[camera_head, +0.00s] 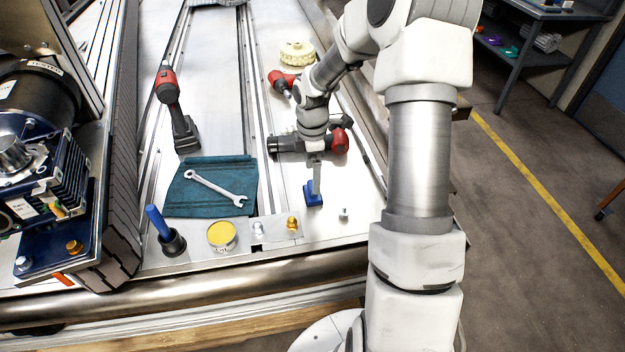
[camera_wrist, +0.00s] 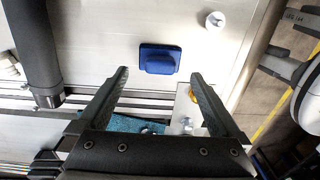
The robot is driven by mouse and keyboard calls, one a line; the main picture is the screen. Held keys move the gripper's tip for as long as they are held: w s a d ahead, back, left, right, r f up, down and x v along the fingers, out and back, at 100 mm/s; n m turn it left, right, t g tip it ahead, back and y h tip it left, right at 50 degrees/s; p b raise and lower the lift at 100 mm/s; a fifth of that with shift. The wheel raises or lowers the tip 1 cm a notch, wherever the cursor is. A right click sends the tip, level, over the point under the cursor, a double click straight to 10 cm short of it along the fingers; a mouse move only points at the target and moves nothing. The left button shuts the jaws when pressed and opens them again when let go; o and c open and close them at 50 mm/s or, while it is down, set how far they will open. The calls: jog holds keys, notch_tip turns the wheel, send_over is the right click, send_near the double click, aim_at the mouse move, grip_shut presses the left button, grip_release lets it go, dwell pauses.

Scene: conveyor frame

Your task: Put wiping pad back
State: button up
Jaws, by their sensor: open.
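The wiping pad, a small blue block with a raised grip (camera_head: 313,197), sits flat on the pale metal surface near the front of the frame. In the wrist view the pad (camera_wrist: 160,59) lies beyond the fingertips, between their lines. My gripper (camera_head: 316,172) points down at the pad in the head view and partly covers it. In the wrist view my gripper (camera_wrist: 160,77) has its two dark fingers spread with nothing between them. I cannot tell the exact height of the fingertips above the pad.
A teal cloth (camera_head: 178,202) with a wrench (camera_head: 215,187) lies left of the pad. A yellow-topped tin (camera_head: 222,236), a small plate with fittings (camera_head: 275,231) and a bolt (camera_head: 344,213) are near. A red drill (camera_head: 172,100) and cream gear (camera_head: 297,54) lie farther back.

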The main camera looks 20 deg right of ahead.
notch_tip(320, 180, up, 8)
jog(key=p, duration=0.1)
jog(key=shift+f, duration=0.25)
jog(key=shift+r, duration=0.1)
